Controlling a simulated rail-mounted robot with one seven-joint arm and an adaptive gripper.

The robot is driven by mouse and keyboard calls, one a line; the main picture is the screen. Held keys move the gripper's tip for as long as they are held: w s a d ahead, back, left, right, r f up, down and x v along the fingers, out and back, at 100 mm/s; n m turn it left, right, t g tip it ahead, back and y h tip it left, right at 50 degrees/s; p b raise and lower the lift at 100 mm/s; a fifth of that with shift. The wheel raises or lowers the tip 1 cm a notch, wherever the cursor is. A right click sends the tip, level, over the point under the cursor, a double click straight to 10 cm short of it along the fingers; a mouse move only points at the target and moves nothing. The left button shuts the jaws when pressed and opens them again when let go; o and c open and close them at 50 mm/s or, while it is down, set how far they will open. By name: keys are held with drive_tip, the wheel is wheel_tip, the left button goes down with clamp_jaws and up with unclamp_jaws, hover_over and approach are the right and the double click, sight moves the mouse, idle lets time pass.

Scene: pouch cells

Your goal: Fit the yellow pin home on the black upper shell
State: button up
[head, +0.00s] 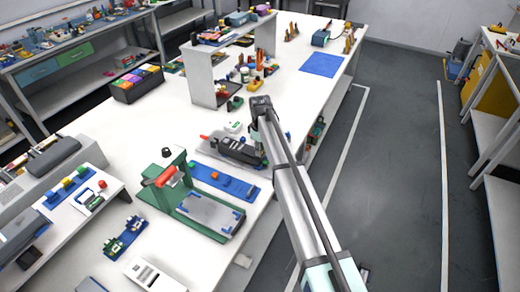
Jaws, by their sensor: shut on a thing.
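My gripper (261,153) hangs from the arm's end at the right edge of the white bench, just right of a long black housing (232,149). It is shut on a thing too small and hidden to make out. The black housing lies on a grey plate and may be the black upper shell; I cannot tell for sure. I cannot make out the yellow pin, nor whether the gripper touches the housing.
A blue strip (222,182) with orange pieces lies nearer than the housing. A green press with a red handle (166,176) stands to its left. A raised white shelf (203,79) stands behind. A blue mat (321,65) lies bare at the far end.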

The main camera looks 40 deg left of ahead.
drive_tip(key=o, duration=0.8)
drive_tip(key=shift+c, duration=0.2)
wheel_tip(320, 180, up, 12)
